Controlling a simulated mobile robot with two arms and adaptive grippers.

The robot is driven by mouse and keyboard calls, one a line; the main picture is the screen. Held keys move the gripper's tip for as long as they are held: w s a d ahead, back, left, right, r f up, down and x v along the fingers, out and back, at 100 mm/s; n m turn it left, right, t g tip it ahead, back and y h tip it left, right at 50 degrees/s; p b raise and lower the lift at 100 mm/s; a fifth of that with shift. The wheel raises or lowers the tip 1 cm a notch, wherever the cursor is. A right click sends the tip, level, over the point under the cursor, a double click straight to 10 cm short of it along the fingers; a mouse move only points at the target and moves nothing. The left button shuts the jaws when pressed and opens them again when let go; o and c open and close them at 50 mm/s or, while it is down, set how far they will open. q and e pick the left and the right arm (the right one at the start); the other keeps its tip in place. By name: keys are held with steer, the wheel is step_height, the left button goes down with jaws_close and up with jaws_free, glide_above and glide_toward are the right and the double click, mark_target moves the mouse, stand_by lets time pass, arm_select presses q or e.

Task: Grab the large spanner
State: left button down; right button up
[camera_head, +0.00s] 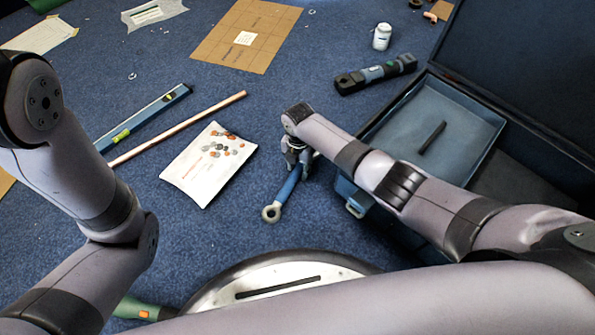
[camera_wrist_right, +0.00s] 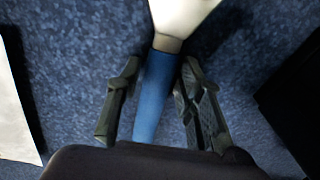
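The large spanner (camera_head: 287,191) lies on the blue carpet near the middle of the head view. It has a blue handle and a metal ring end towards me; its far end is hidden under my right gripper. My right gripper (camera_head: 297,158) points down over it. In the right wrist view, the spanner's blue handle (camera_wrist_right: 156,95) runs between the two fingers of the right gripper (camera_wrist_right: 160,70), and its pale metal part is at the top. The fingers stand apart, with a visible gap on the left side of the handle. My left gripper is out of view.
An open blue toolbox (camera_head: 350,200) with a tray (camera_head: 470,115) stands to the right of the spanner. A white packet (camera_head: 205,170), a copper pipe (camera_head: 180,128) and a spirit level (camera_head: 145,118) lie to the left. A dark blue tool (camera_head: 376,73) lies beyond. Carpet around the ring end is clear.

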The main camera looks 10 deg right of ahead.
jaws_close()
stand_by(0.3)
steer(key=shift+r, duration=0.15)
stand_by(0.3)
